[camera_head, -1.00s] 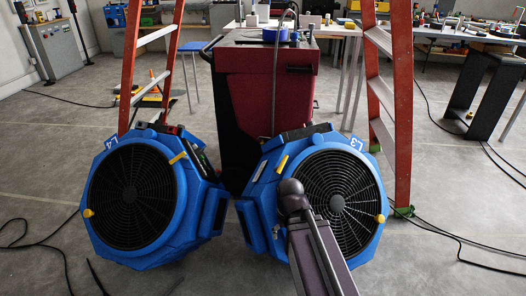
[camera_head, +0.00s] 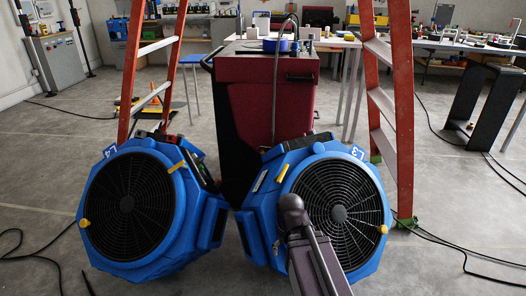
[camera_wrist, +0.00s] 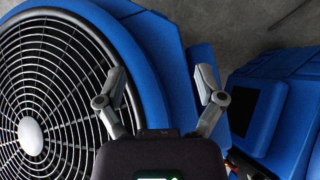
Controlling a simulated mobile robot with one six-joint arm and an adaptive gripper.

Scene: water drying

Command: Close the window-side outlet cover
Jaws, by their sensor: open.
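Two blue drying fans stand side by side on the floor: the one marked L4 (camera_head: 187,195) at left and the one marked L3 (camera_head: 262,215) at right. Each has a round black grille and yellow handles or knobs. I cannot make out for certain which part is the window-side outlet cover. In the wrist view my gripper (camera_wrist: 162,84) is open, with nothing between its fingers. A fan grille (camera_wrist: 50,85) fills the left of that view, and another blue housing (camera_wrist: 284,105) with a dark panel is at right. My arm crosses in front of L3.
A red cabinet (camera_head: 268,110) stands behind the fans, between two orange ladders (camera_head: 403,110). Black cables (camera_head: 450,240) lie on the floor at both sides. Workbenches and a black stand (camera_head: 488,100) are farther back. Open grey floor lies left and right.

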